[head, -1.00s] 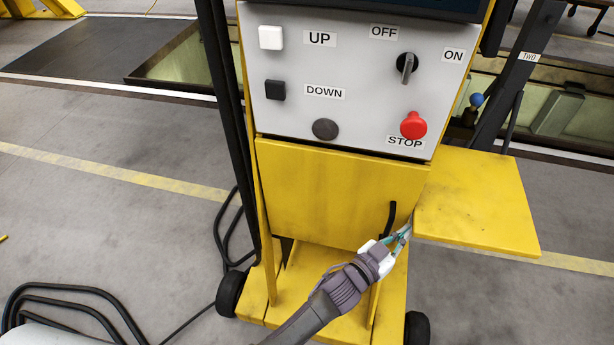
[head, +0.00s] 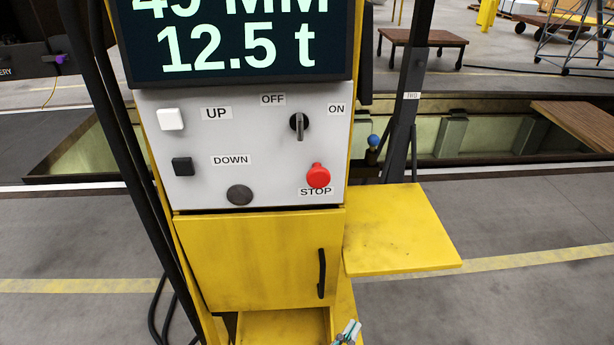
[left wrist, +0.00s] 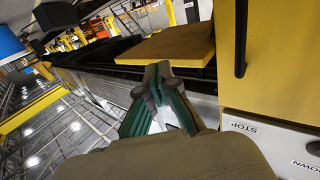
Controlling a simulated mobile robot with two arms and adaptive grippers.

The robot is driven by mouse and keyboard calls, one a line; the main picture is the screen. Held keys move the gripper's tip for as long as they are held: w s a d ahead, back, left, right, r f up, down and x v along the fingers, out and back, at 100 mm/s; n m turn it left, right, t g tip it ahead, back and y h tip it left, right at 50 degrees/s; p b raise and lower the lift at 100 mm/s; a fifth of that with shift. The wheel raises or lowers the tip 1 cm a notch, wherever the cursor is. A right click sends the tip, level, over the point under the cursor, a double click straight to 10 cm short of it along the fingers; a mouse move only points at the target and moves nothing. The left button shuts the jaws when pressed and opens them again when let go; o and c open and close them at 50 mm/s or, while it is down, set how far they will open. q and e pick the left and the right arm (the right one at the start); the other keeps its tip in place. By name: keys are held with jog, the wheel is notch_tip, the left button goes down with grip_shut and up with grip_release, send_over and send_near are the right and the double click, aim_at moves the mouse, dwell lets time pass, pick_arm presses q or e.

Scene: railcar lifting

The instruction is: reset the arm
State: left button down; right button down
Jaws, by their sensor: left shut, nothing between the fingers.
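My left gripper (head: 347,332) shows at the bottom edge of the head view, in front of the lower part of the yellow console. It is shut and empty, below the black door handle (head: 322,273) and apart from it. In the left wrist view the gripper (left wrist: 168,108) points toward the yellow side shelf (left wrist: 172,44), with the handle (left wrist: 241,38) to its right. Most of my left arm is out of the head view. My right gripper is in neither view.
The grey control panel (head: 217,160) has UP and DOWN buttons, an OFF/ON switch (head: 299,125) and a red STOP button (head: 318,176). A display above reads 12.5 t. The side shelf (head: 398,232) juts out right. A pit (head: 478,137) lies behind. Floor right is free.

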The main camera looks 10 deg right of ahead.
pick_arm(q)
jog(key=s+a+f+n+g+y, duration=0.1)
jog(key=s+a+f+g+y, duration=0.1)
jog(key=a+f, duration=0.5)
jog(key=s+a+f+n+g+y, duration=0.1)
jog(key=s+a+f+y, duration=0.2)
jog(key=f, duration=0.8)
jog(key=s+a+f+n+g+y, duration=0.1)
jog(key=s+a+f+g+y, duration=0.1)
jog(key=a+f, duration=0.55)
jog(key=s+a+f+n+g+y, duration=0.1)
jog(key=s+a+f+g+y, duration=0.1)
jog(key=s+a+f, duration=0.7)
jog(key=s+a+f+n+g+y, duration=0.2)
jog(key=s+a+f+g, duration=0.3)
jog(key=s+a+f, duration=0.4)
jog(key=s+a+y, duration=0.1)
jog(key=s+a, duration=0.1)
jog(key=s, duration=0.5)
jog(key=shift+a, duration=0.3)
jog(key=shift+w, duration=0.1)
